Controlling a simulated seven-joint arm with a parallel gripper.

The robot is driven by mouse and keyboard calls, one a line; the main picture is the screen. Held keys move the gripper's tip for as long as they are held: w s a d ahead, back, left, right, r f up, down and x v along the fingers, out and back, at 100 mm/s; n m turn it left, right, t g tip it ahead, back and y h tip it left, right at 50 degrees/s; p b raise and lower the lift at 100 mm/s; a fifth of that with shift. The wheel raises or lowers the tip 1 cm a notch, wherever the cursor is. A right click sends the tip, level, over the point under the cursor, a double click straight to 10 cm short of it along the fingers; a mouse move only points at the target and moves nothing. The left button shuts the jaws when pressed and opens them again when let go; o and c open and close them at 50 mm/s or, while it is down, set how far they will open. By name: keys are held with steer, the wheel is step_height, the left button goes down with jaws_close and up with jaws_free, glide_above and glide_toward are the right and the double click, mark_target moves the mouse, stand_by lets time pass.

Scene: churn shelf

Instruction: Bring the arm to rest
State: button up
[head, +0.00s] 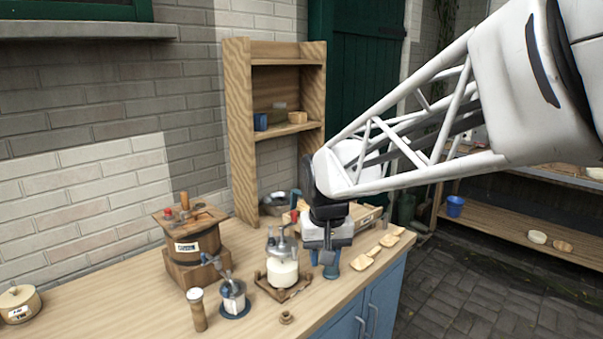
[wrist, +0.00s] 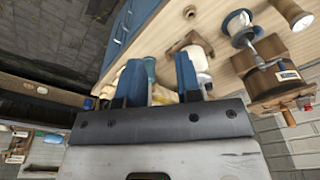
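My arm reaches in from the upper right in the head view. My gripper (head: 327,252) points down over the right part of the wooden counter (head: 110,303). A glass jar with a metal top (head: 283,268) stands on a small wooden tray just left of the gripper.
A wooden churn (head: 190,240), a small jar with a blue base (head: 233,297) and a wooden pestle-like piece (head: 197,310) stand to the left. Pale wooden scoops (head: 362,262) lie along the counter's right edge. A tall open shelf (head: 240,130) stands behind. Air above the counter's left is clear.

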steer(key=s+d+f, duration=0.1)
steer(key=s+d, duration=0.6)
steer(key=s, duration=0.4)
steer(key=s+d+f+m+t, duration=0.1)
steer(key=s+d, duration=0.6)
steer(key=s, duration=0.4)
steer(key=shift+s+m+h, duration=0.2)
steer(key=shift+m+h, duration=0.1)
